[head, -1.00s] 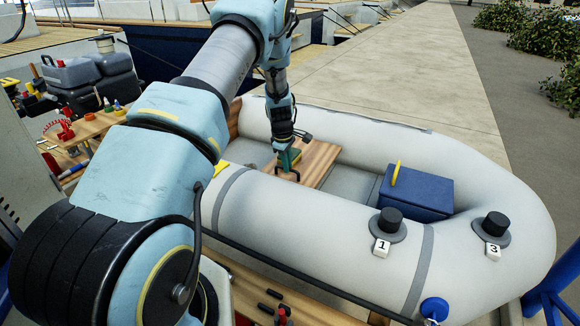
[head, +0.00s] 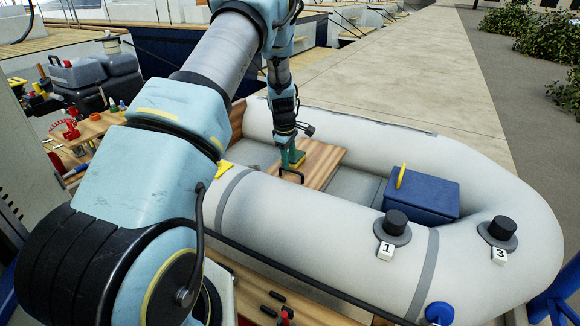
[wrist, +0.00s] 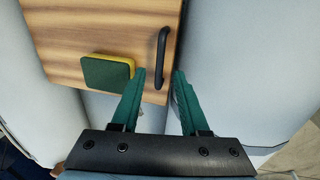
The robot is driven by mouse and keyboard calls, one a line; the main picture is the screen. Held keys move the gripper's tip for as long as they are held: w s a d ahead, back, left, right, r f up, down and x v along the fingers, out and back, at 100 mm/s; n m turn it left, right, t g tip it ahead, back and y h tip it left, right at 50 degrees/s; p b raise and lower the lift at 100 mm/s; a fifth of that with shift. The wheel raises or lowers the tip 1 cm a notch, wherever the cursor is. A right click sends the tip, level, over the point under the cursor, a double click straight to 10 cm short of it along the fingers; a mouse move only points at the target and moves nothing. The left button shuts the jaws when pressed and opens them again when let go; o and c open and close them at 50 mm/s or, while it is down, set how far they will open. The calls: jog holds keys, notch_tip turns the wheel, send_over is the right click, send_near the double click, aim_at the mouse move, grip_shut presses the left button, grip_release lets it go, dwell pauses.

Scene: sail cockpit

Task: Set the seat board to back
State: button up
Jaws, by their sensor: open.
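The seat board (head: 326,155) is a wooden plank lying across the grey inflatable dinghy. A black bar handle (wrist: 162,55) stands on it, and it also shows in the head view (head: 288,176). My gripper (wrist: 160,75) is open, its two green fingers pointing at the board. In the wrist view the near end of the handle appears between the fingertips, with a gap on both sides. I cannot tell whether the tips are level with the handle. In the head view my gripper (head: 289,163) is at the handle and partly hides the board.
A green and yellow sponge (wrist: 107,72) lies on the board, close left of my left finger. A blue box (head: 425,196) with a yellow handle sits to the right in the dinghy. The inflated tube (head: 320,215) runs along the near side. A tool bench (head: 95,128) stands left.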

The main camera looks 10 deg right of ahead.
notch_tip(320, 180, up, 8)
jog(key=s+a+b, duration=0.1)
jog(key=shift+f, duration=0.25)
jog(key=s+a+r+m+p, duration=0.1)
jog(key=s+a+r+m, duration=0.2)
jog(key=s+a, duration=0.4)
jog(key=s+a+r+m, duration=0.4)
jog(key=s+a, duration=0.4)
jog(key=s, duration=0.2)
jog(key=s+a+r+m+y+p, duration=0.1)
jog(key=s+a+r+m, duration=0.3)
jog(key=s+a, duration=0.3)
jog(key=s+r, duration=0.1)
jog(key=s, duration=0.1)
jog(key=shift+s+a+r+p, duration=0.2)
jog(key=shift+s+r+p, duration=0.1)
jog(key=shift+r+p, duration=0.1)
